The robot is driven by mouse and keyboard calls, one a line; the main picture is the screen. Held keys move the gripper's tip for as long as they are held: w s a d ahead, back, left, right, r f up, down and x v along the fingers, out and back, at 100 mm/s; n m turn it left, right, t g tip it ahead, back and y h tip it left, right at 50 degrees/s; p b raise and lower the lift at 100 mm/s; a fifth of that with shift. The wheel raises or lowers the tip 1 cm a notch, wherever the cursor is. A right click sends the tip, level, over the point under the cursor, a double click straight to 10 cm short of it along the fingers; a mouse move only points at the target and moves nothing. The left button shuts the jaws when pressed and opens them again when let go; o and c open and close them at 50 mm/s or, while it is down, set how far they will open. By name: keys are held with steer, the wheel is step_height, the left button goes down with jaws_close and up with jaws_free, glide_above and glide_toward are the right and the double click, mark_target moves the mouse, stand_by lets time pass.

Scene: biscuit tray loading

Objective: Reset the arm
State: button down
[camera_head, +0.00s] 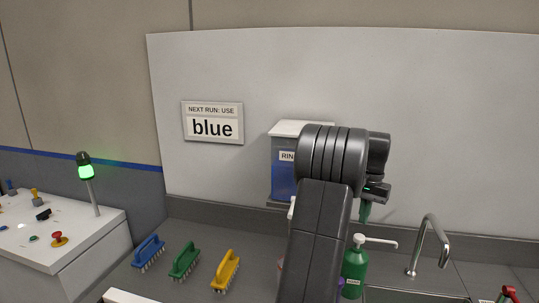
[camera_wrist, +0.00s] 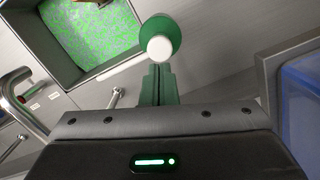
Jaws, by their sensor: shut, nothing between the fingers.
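My gripper (camera_head: 366,211) hangs from my dark arm in the head view, in front of the white back panel. Its green fingers point down above a green pump bottle (camera_head: 354,268) with a white top. In the wrist view my gripper (camera_wrist: 159,67) shows two green fingers shut together with nothing between them. A round green thing with a white centre (camera_wrist: 160,48) shows just beyond the fingertips; I cannot tell whether they touch. My arm hides part of the counter and part of a blue-filled dispenser (camera_head: 284,180).
Blue (camera_head: 149,251), green (camera_head: 184,261) and yellow (camera_head: 226,270) brushes lie on the counter at left. A tap (camera_head: 433,235) stands right of the bottle. A sign (camera_head: 212,122) reads "NEXT RUN: USE blue". A green lamp (camera_head: 85,171) is lit. A basin (camera_wrist: 55,45) has a green speckled bottom.

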steer(key=w+d+r, duration=0.2)
steer(key=w+r, duration=0.1)
steer(key=r, duration=0.6)
steer(key=s+f, duration=0.1)
steer(key=f, duration=0.2)
steer(key=s+a+f, duration=0.1)
steer(key=f, duration=0.2)
steer(key=s+a+f, duration=0.1)
steer(key=f, duration=0.2)
steer(key=shift+f, duration=0.25)
steer(key=shift+w+d+r, duration=1.2)
steer(key=shift+w+r, duration=0.45)
steer(key=shift+r, duration=3)
step_height(320, 180, down, 9)
steer(key=shift+s+a+b, duration=0.3)
steer(key=shift+s+b, duration=0.05)
steer(key=shift+s, duration=0.05)
steer(key=shift+f, duration=0.1)
